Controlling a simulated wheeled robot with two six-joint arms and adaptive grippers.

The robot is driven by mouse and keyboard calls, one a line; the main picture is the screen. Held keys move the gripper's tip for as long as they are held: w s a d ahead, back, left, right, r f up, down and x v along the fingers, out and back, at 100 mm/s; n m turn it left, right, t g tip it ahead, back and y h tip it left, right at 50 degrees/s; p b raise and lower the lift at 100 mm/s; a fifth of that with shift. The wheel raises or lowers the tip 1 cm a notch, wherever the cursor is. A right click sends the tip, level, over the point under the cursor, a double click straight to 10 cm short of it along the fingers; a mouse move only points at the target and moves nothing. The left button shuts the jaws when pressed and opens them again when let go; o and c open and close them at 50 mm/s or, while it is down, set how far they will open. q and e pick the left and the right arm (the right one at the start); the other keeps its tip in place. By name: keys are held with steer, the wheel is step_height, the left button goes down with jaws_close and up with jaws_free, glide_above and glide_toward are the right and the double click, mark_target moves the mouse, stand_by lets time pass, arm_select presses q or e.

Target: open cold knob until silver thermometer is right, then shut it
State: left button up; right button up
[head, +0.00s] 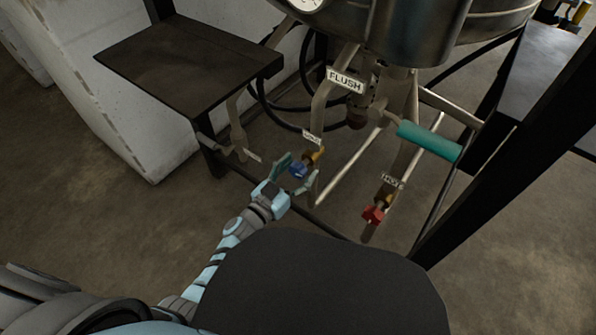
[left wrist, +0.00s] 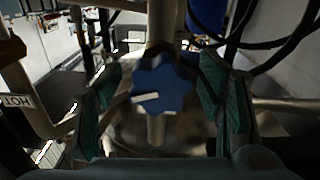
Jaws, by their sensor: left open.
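The blue knob (head: 298,170) sits on a brass-coloured valve below a small white label (head: 312,137) that is too small to read surely. My left gripper (head: 291,178) is at the knob with its teal fingers open. In the left wrist view the blue star-shaped knob (left wrist: 160,82) lies between the two spread fingers (left wrist: 160,95), with a gap visible on each side. A white mark shows on the knob. A round dial (head: 305,3) is cut off at the top of the head view. I cannot tell whether it is the silver thermometer, nor read it. My right gripper is out of view.
A red knob (head: 373,214) hangs to the right under another small label. A dark side shelf (head: 185,65) is at left, and metal pipes and black hoses surround the valves.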

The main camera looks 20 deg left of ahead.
arm_select(q)
steer(key=c, duration=1.2)
steer(key=shift+o, duration=0.2)
